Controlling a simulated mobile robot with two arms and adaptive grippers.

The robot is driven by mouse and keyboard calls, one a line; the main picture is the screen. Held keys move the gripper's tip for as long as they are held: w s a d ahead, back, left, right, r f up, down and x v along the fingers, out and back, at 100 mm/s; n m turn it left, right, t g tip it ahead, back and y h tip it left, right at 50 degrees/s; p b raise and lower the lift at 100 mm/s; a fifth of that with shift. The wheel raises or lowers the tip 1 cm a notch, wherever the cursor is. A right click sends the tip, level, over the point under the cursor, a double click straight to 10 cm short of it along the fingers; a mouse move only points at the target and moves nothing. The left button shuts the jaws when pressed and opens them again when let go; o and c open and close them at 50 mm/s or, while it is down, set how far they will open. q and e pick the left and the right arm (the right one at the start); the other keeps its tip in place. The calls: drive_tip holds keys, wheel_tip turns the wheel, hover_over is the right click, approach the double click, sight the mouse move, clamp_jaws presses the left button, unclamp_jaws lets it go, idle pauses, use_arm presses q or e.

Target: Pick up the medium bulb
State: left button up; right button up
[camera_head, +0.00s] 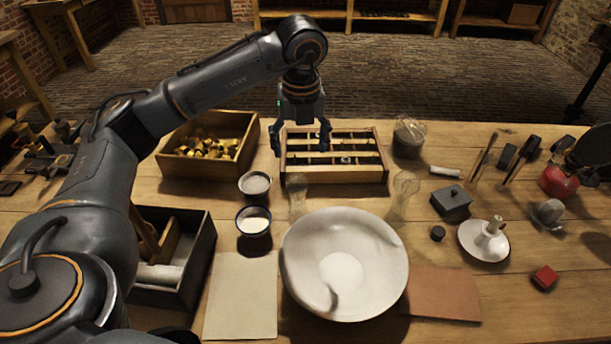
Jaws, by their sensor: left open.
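Two clear glass bulb shapes stand on the wooden table behind the white bowl. One bulb (297,187) is left of centre and the other bulb (404,187) is to the right. A further clear glass shape (412,127) shows at a dark jar behind them. I cannot tell which one is the medium bulb. My left gripper (302,147) points down with its fingers apart and empty. In the picture it is over the left part of a slatted wooden rack (334,174), beyond the left bulb. My right gripper is not in view.
A white bowl (385,262) fills the front middle. Two small cups (254,184) (253,221) stand left of the left bulb. A wooden box (185,170) of brass pieces is at back left. A dark box (452,203) and a white dish (484,253) are at right.

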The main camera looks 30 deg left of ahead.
sight(297, 174)
use_arm(q)
drive_tip(key=f, duration=0.4)
drive_tip(key=f+p, duration=0.1)
drive_tip(key=f, duration=0.1)
drive_tip(key=shift+s+a+f, duration=0.25)
drive_tip(key=shift+a+f, duration=0.05)
drive_tip(key=shift+f, duration=0.1)
drive_tip(key=shift+w+f, duration=0.15)
drive_tip(key=shift+f, duration=0.4)
drive_tip(key=f, duration=0.1)
drive_tip(key=f+p, duration=0.1)
drive_tip(key=f, duration=0.2)
drive_tip(key=shift+w+a+f, duration=0.1)
drive_tip(key=shift+a, duration=0.2)
drive_tip(key=shift+w+f, duration=0.1)
drive_tip(key=shift+f, duration=0.15)
drive_tip(key=shift+c, duration=1.1)
drive_tip(key=c, duration=0.8)
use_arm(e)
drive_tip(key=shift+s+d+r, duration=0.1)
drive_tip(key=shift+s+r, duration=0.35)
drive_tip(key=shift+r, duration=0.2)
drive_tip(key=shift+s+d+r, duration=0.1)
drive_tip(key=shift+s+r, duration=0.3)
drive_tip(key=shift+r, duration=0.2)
